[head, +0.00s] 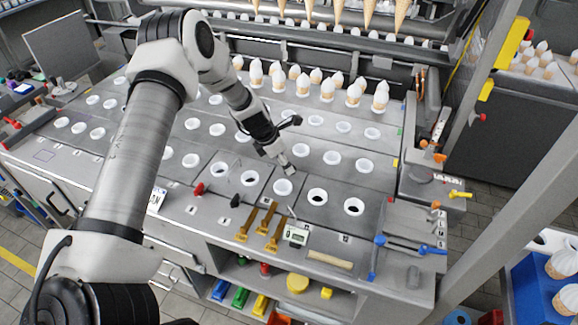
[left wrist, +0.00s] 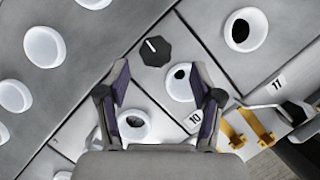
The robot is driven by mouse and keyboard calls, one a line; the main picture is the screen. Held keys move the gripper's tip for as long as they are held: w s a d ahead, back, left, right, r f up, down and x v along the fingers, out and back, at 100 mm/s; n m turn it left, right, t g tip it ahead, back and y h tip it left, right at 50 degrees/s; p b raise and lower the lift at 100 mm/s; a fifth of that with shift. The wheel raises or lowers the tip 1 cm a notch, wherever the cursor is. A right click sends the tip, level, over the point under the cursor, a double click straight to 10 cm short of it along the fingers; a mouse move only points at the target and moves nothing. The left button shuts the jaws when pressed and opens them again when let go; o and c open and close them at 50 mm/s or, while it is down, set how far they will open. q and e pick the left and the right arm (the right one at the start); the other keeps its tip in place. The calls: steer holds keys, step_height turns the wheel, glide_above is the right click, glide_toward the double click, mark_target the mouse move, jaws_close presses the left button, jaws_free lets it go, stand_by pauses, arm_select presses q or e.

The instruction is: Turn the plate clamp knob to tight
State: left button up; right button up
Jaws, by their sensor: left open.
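The plate clamp knob (left wrist: 157,51) is black and many-sided, with a white pointer line towards its upper left in the left wrist view. It sits on a grey metal plate just beyond my left gripper (left wrist: 160,72), whose fingers are open and apart, with nothing between them. The knob lies between the finger lines, and I see no contact. In the head view my left gripper (head: 288,170) hangs over the plates near the front row of white rings, and I cannot make out the knob there. My right gripper is not in view.
White rings (head: 283,187) stand up from the plates around the gripper; one ring (left wrist: 134,124) is beneath the fingers. Brass brackets (head: 270,226) and a small meter (head: 296,236) lie at the front edge. Cones (head: 327,89) stand in rows at the back.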

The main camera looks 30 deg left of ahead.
arm_select(q)
steer(key=w+f, duration=0.1)
steer(key=f, duration=0.1)
steer(key=w+f, duration=0.1)
steer(key=shift+w+d+f, duration=0.2)
steer(key=shift+f, duration=0.15)
steer(key=shift+s+r, duration=0.1)
steer(key=shift+s, duration=0.05)
steer(key=shift+s+r, duration=0.2)
steer(key=shift+s, duration=0.05)
steer(key=c, duration=0.5)
steer(key=shift+s, duration=0.1)
steer(key=c, duration=0.5)
steer(key=shift+c, duration=0.7)
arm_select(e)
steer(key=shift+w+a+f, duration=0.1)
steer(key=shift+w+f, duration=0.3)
